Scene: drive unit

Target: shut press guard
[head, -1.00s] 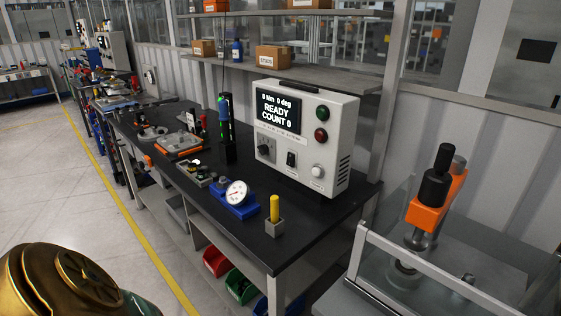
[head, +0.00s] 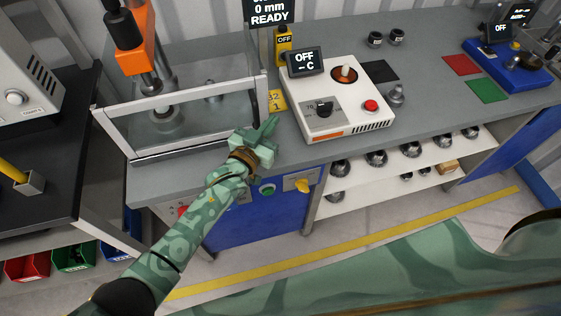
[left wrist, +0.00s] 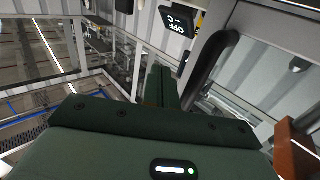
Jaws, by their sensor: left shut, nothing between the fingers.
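The press (head: 133,55) has an orange head and a black cylinder. It stands at the left of the grey bench in the head view. Its guard (head: 185,149) is clear panels in a silver frame, in front of and beside the press. I cannot tell its exact angle. My left gripper (head: 265,138) is shut and empty near the guard's lower right corner. In the left wrist view, the shut dark green fingers (left wrist: 163,82) point past a black curved handle (left wrist: 213,70) on a grey frame, just to their right. Contact is unclear. My right gripper is out of view.
A white control box (head: 335,108) with an OFF display stands right of the guard. A yellow tag (head: 277,101) lies between them. A black bench (head: 40,195) is at the left.

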